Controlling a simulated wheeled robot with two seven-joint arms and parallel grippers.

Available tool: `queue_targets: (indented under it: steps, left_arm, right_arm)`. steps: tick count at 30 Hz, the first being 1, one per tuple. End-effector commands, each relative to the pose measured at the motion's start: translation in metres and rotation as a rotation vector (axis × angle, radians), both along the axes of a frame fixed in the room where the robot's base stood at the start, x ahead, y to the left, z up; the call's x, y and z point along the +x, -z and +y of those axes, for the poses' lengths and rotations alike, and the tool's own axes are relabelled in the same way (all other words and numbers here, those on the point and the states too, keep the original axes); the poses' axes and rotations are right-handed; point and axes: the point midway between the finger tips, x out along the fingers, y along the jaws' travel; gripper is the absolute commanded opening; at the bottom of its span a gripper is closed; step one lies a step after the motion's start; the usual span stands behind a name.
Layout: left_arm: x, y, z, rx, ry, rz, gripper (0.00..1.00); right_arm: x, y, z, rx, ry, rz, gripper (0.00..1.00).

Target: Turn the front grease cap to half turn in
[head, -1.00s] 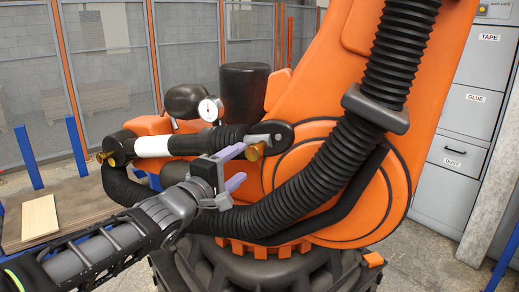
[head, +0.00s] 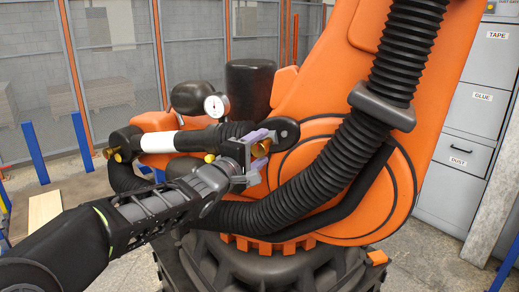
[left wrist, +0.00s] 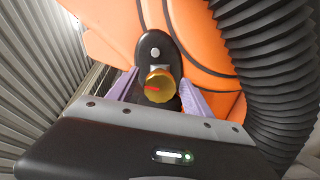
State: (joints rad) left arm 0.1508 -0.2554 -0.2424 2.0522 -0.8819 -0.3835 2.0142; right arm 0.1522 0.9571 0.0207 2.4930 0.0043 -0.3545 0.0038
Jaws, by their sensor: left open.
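A brass grease cap (head: 261,148) sits at the end of the black link on the orange robot arm. It also shows in the left wrist view (left wrist: 158,82), with a red mark on its face. My left gripper (head: 263,157) is at this cap, with its pale purple fingers open. In the left wrist view its fingers (left wrist: 159,77) stand on either side of the cap, with gaps visible. In the head view the gripper partly hides the cap. My right gripper is not in view.
Other brass caps sit at the link's far left end (head: 112,154) and near its middle (head: 209,158). A round dial gauge (head: 216,106) stands above the link. A thick black ribbed hose (head: 330,170) curves close to the right of my left gripper.

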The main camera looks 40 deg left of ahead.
Motion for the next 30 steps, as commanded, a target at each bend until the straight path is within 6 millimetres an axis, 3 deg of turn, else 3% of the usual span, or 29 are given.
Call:
queue_targets:
  steps: [6, 27, 30]
  left_arm:
    - [0.0001, 0.0001, 0.0, 0.0, 0.0, 0.0, 0.59]
    - [-0.0002, 0.0005, 0.0, 0.0, 0.0, 0.001, 0.01]
    - [-0.0002, 0.0006, -0.0001, 0.0, 0.0, 0.001, 0.0]
  right_arm:
    - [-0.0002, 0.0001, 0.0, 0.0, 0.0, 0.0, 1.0]
    - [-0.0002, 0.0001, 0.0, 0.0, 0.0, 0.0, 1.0]
    - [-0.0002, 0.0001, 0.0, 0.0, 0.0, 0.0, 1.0]
